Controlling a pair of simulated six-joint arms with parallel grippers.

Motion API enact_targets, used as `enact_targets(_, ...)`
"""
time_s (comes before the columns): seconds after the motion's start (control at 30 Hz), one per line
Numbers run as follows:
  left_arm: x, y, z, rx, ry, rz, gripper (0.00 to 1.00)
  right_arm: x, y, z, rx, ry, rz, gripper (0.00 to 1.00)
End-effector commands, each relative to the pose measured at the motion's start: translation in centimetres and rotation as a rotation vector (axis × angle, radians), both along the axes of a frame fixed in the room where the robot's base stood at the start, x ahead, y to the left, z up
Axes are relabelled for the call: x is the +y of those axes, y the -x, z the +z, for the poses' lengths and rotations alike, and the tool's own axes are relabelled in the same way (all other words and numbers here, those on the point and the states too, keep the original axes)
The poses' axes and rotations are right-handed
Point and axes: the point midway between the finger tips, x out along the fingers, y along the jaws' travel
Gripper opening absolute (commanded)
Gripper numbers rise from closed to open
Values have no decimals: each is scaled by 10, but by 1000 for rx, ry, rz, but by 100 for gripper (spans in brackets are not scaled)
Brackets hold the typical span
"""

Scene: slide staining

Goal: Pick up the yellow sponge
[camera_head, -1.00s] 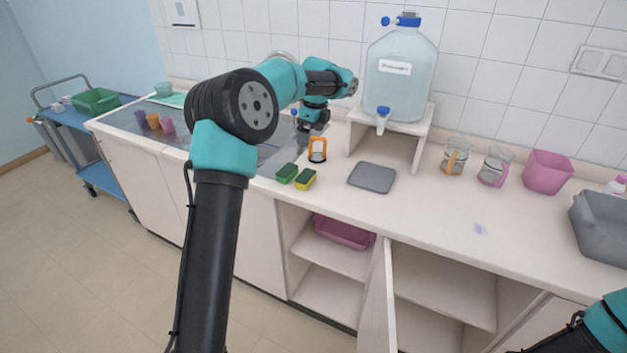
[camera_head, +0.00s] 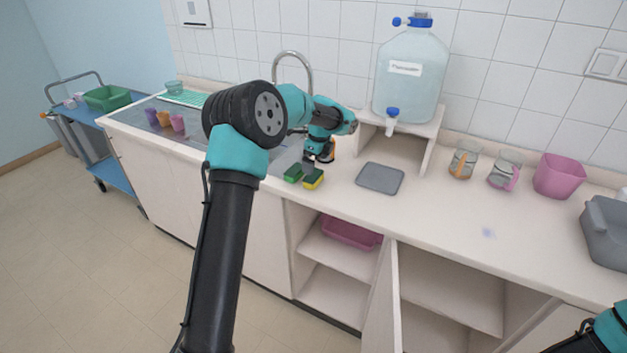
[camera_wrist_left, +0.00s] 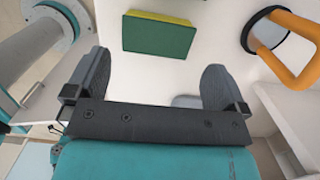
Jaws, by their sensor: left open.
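The yellow sponge (camera_head: 313,180) lies on the counter near its front edge, with a green upper face and a yellow side. In the left wrist view a green sponge with a yellow edge (camera_wrist_left: 158,38) lies ahead of the fingers, roughly centred between them. My left gripper (camera_head: 318,159) is just behind and above the sponges in the head view. It also shows in the left wrist view (camera_wrist_left: 157,70), with fingers wide apart and nothing between them. A second, green sponge (camera_head: 293,173) lies just left of the yellow one. My right gripper is out of view.
An orange-handled tool (camera_wrist_left: 282,42) stands close by, partly hidden behind my left gripper in the head view. A grey flat tray (camera_head: 380,178) lies to the right. The sink (camera_head: 200,112) is left. A water container (camera_head: 410,70) stands on a shelf behind. An open cabinet door (camera_head: 381,300) is below.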

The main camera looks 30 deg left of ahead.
Motion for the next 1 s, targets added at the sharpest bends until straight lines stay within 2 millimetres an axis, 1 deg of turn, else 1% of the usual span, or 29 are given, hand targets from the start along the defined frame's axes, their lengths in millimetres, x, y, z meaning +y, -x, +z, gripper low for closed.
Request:
enact_targets(0.03, 1, 0, -6, 2, 0, 0, 100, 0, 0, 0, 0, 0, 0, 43)
enact_targets(0.13, 2, 0, -13, 1, 1, 1, 100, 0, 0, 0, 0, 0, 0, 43)
enact_targets(0.47, 2, 0, -14, 0, 0, 1, 100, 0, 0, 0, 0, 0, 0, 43)
enact_targets(0.57, 2, 1, -18, 2, 0, 1, 100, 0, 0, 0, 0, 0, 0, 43)
enact_targets(0.67, 3, 2, -29, 1, 0, 1, 100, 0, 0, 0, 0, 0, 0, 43)
enact_targets(0.83, 5, 3, -53, 3, 0, 0, 100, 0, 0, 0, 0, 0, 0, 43)
enact_targets(0.9, 6, 3, -60, 0, 1, 0, 100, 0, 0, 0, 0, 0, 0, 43)
enact_targets(1.0, 7, 3, -64, -1, 1, 1, 100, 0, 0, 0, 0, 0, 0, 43)
